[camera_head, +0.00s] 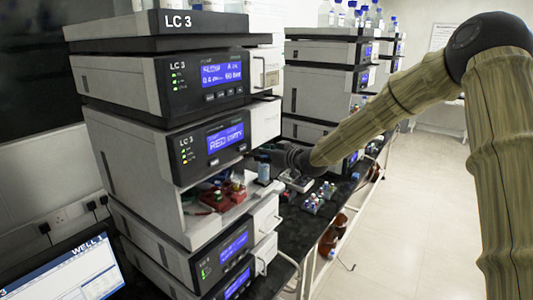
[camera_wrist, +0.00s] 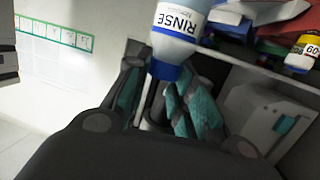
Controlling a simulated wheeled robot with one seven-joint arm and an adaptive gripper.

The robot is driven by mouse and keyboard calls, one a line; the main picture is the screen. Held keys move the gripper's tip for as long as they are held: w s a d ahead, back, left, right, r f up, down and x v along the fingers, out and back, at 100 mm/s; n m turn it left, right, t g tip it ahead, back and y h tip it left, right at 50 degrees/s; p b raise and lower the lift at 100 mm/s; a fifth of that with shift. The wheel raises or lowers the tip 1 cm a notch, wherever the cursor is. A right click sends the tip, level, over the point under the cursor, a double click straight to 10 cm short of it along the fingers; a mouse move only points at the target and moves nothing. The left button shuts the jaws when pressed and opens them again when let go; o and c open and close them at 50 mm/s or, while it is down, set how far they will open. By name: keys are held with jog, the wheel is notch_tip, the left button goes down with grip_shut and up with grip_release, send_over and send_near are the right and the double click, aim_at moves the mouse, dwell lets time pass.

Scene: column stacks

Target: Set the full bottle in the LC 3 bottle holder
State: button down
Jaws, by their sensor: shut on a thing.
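A bottle (camera_wrist: 180,30) with a white RINSE label and blue cap shows upside down in the wrist view. It also appears as a small pale bottle (camera_head: 264,172) in the head view, in front of the LC 3 stack's open bay. My gripper (camera_wrist: 165,95) is shut on the bottle at its cap end, with teal pads on either side. The gripper (camera_head: 277,158) reaches in from the right in the head view. The LC 3 stack (camera_head: 150,85) has a top tray (camera_head: 160,22) labelled LC 3. I cannot tell which part is the bottle holder; the liquid level is unclear.
A red rack (camera_head: 228,198) with small bottles sits in the open bay. A yellow-labelled bottle (camera_wrist: 304,48) is at the wrist view's right. A vial rack (camera_head: 318,198) stands on the black bench. A laptop (camera_head: 70,275) is at lower left. The floor at right is clear.

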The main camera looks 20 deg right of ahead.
jog(key=shift+f+b, duration=0.35)
jog(key=shift+f, duration=0.2)
dwell(0.6)
jog(key=c, duration=1.1)
grip_release()
jog(key=shift+c, duration=0.2)
jog(key=shift+s, duration=0.1)
